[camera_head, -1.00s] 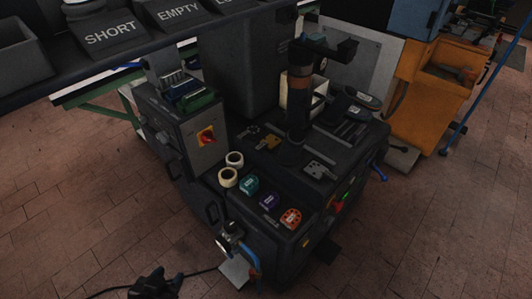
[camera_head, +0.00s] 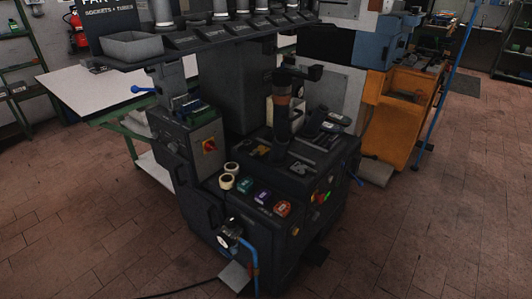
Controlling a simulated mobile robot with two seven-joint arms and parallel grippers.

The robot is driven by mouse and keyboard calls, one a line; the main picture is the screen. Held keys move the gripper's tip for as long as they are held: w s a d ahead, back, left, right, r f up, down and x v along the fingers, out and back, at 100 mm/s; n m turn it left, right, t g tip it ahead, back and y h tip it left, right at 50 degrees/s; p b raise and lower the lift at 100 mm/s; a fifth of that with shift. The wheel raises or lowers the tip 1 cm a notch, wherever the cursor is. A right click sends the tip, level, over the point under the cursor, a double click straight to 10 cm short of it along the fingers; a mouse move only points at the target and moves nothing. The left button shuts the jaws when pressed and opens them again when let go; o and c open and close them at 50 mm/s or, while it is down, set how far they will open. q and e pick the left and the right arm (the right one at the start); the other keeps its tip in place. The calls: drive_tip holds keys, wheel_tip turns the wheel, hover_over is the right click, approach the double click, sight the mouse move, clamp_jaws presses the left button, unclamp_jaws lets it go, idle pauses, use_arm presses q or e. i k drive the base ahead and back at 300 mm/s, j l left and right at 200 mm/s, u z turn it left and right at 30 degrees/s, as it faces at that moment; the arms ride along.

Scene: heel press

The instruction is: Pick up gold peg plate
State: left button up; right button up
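A small gold plate (camera_head: 259,151), which looks like the gold peg plate, lies on the dark top of the press (camera_head: 270,159), left of the upright column (camera_head: 283,118). It is small and dim, so I cannot make out its pegs. A silver-grey plate (camera_head: 299,168) lies to the right, in front of the column. Neither of my grippers is in view.
Two cream rolls (camera_head: 228,175) and teal, purple and orange items (camera_head: 262,197) sit on the press's front ledge. A shelf of dark bins (camera_head: 185,40) overhangs the back left. An orange cabinet (camera_head: 393,125) stands at right. The floor in front is open.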

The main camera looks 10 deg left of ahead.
sight(262, 151)
drive_tip(key=k+z, duration=0.1)
drive_tip(key=z, duration=1)
drive_tip(key=i+j, duration=0.1)
drive_tip(key=j, duration=2.25)
drive_tip(key=i+j, duration=0.15)
drive_tip(key=j, duration=2.2)
drive_tip(key=i+z, duration=0.05)
